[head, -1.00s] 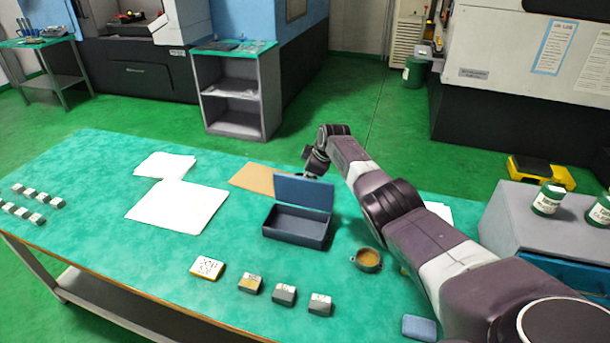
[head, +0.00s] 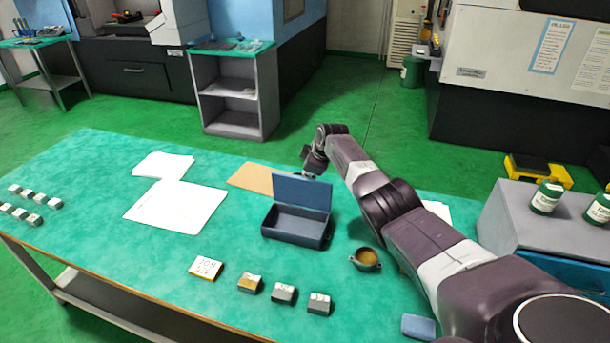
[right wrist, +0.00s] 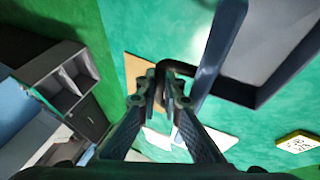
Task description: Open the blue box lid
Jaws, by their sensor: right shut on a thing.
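The blue box (head: 292,229) sits on the green table with its lid (head: 301,193) raised, standing roughly upright at the back edge. The inside of the box is visible and looks empty. My right gripper (head: 314,165) reaches over from the right and is at the lid's top right corner, partly behind it. In the right wrist view the fingers (right wrist: 168,84) are close together at the blue lid (right wrist: 212,62), which shows nearly edge-on. The exact contact is hard to see. My left gripper is not in view.
White papers (head: 178,207) and a brown sheet (head: 252,178) lie left of the box. A small round pot (head: 366,259) stands to its right. Several small blocks (head: 284,293) and a labelled tile (head: 206,268) lie in front. A grey cabinet (head: 525,225) is on the right.

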